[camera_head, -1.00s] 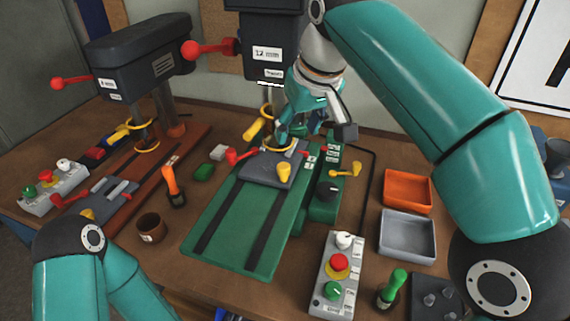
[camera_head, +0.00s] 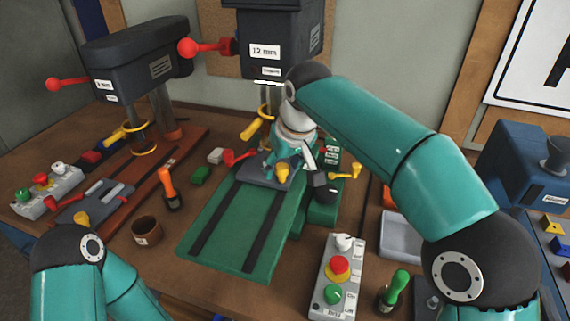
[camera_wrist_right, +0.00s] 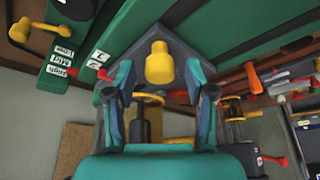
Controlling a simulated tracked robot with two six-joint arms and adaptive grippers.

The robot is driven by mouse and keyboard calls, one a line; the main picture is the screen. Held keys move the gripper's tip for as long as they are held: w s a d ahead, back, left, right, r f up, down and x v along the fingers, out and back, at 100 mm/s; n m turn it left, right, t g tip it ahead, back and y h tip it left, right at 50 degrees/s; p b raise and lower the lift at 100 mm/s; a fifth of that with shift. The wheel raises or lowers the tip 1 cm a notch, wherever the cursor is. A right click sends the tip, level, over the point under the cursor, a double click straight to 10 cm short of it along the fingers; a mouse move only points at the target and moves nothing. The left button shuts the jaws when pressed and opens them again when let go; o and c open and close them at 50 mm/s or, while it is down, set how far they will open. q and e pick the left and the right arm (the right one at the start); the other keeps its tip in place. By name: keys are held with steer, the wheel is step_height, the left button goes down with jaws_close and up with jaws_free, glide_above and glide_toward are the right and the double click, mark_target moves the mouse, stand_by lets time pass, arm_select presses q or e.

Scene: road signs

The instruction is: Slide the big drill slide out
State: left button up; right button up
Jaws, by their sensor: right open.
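The big drill slide (camera_head: 254,171) is a dark grey plate on the long green base (camera_head: 236,231) below the larger drill press. Its yellow knob (camera_head: 281,174) is partly covered by my right gripper (camera_head: 284,163). In the right wrist view the yellow knob (camera_wrist_right: 159,62) stands between the two spread fingers of my right gripper (camera_wrist_right: 158,84), with the grey slide plate (camera_wrist_right: 152,34) around it. The fingers are open and I see no grip on the knob. My left arm shows at the lower left, but its gripper is out of view.
The larger drill head (camera_head: 270,45) marked 12 mm stands behind. A red lever (camera_head: 236,157) is left of the slide, a yellow crank (camera_head: 346,173) right. The front of the green base is clear. A button box (camera_head: 338,275) and grey tray (camera_head: 402,237) lie to the right.

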steer(key=shift+c, duration=0.2)
jaws_close()
steer(key=shift+d, duration=0.2)
steer(key=shift+s+a+f+b, duration=0.1)
steer(key=shift+s+a+b, duration=0.2)
steer(key=shift+s, duration=0.1)
steer(key=s+a+b, duration=0.1)
steer(key=s, duration=0.2)
steer(key=s+a+b, duration=0.1)
steer(key=s+b, duration=0.1)
steer(key=s, duration=0.1)
steer(key=s+a+b, duration=0.1)
steer(key=s+b, duration=0.1)
steer(key=s, duration=0.1)
steer(key=shift+f, duration=0.15)
steer(key=s+a, duration=0.1)
steer(key=s, duration=0.2)
steer(key=s+a+b, duration=0.1)
steer(key=s, duration=0.2)
steer(key=s+a+b, duration=0.1)
steer(key=s, duration=0.2)
steer(key=shift+r, duration=0.2)
steer(key=shift+o, duration=0.2)
jaws_free()
steer(key=shift+s+r, duration=0.1)
steer(key=shift+s, duration=0.1)
steer(key=shift+w, duration=0.1)
